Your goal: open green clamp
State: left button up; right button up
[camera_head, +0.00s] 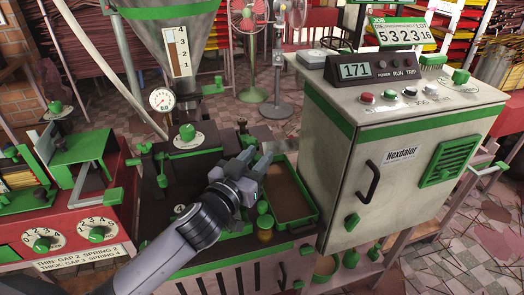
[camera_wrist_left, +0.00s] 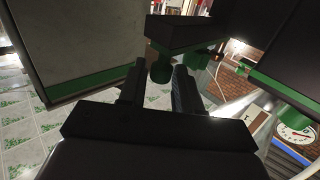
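My left gripper (camera_head: 260,158) is over the dark extruder machine, beside the green-rimmed tray (camera_head: 313,213). In the left wrist view its two fingers (camera_wrist_left: 157,78) are apart with nothing between the pads. A green knob-like part (camera_wrist_left: 161,71) under a dark block shows in the gap, beyond the fingertips; contact cannot be told. Which one is the green clamp is unclear. My right gripper is out of view.
A grey control cabinet (camera_head: 340,190) with a green band stands close to the right of the gripper. A hopper (camera_head: 178,35) and a pressure gauge (camera_head: 161,99) rise behind the extruder. A red bench with dials (camera_head: 42,240) stands at left.

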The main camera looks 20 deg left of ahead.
pick_arm(q)
jog(key=shift+w+d, duration=0.15)
jog(key=shift+w, duration=0.5)
jog(key=shift+w+d, duration=0.15)
jog(key=shift+w, duration=0.5)
grip_shut()
jog(key=s+d, duration=0.1)
jog(key=s, duration=0.2)
jog(key=shift+d, duration=0.4)
grip_release()
jog(key=shift+w, duration=0.1)
